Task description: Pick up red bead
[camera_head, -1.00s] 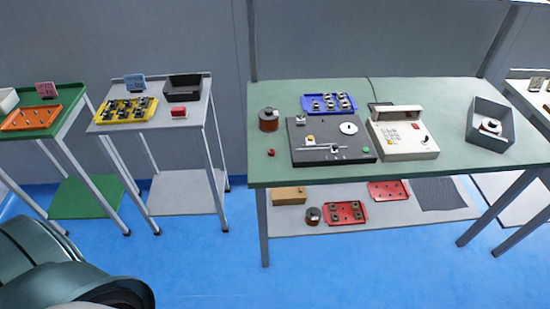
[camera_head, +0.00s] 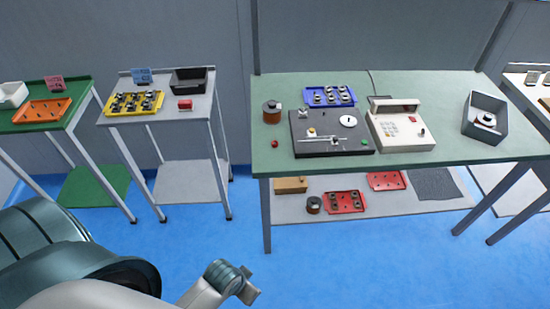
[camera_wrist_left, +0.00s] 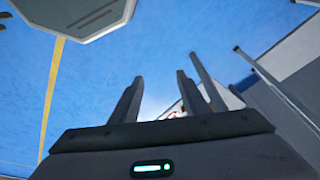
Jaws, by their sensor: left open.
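The red bead (camera_head: 275,144) is a small red piece near the front left corner of the green worktable (camera_head: 300,172). It lies left of the dark winder plate, with nothing touching it. My left arm comes in at the bottom left of the head view, below and left of the table, well apart from the bead. My left gripper shows in the left wrist view (camera_wrist_left: 160,76) with its fingers apart and nothing between them. The bead cannot be made out in that view. My right gripper is not in view.
The winder plate (camera_head: 305,149), a copper-coloured spool (camera_head: 272,116), a blue tray (camera_head: 311,94), a beige device (camera_head: 405,144) and a grey bin (camera_head: 470,128) stand on the table. A grey cart (camera_head: 185,119) stands to the left. Blue floor (camera_head: 330,280) is open in front.

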